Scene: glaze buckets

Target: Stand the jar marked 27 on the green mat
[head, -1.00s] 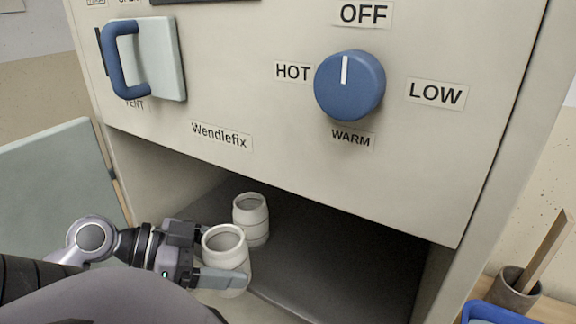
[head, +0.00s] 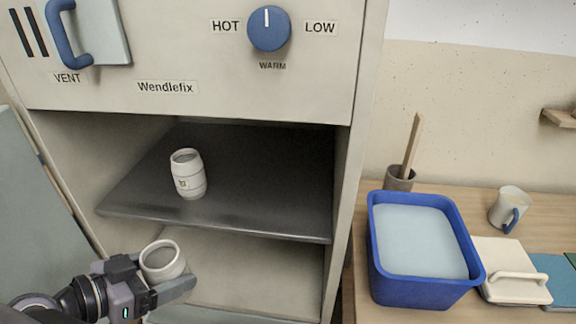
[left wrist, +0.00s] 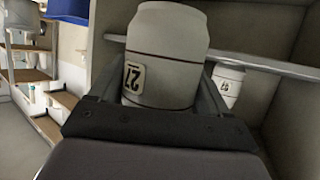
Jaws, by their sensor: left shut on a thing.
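The jar marked 27 (head: 163,260) is white, open at the top and held nearly upright. Its label shows tilted in the left wrist view (left wrist: 165,60). My left gripper (head: 160,278) is shut around this jar, in front of the cabinet opening and below the shelf's front edge. A second white jar (head: 187,174) stands on the dark shelf; it also shows in the left wrist view (left wrist: 228,84), its number too small to read surely. I cannot pick out the green mat; a dark green sliver (head: 571,259) at the head view's right edge is unclear. My right gripper is out of view.
The dark shelf (head: 265,180) is mostly clear. Right of the cabinet, a wooden counter (head: 455,197) bears a blue tub (head: 425,285), a cup with a stick (head: 400,179), a mug (head: 508,208), a white lidded thing (head: 497,257) and a blue flat thing (head: 552,277).

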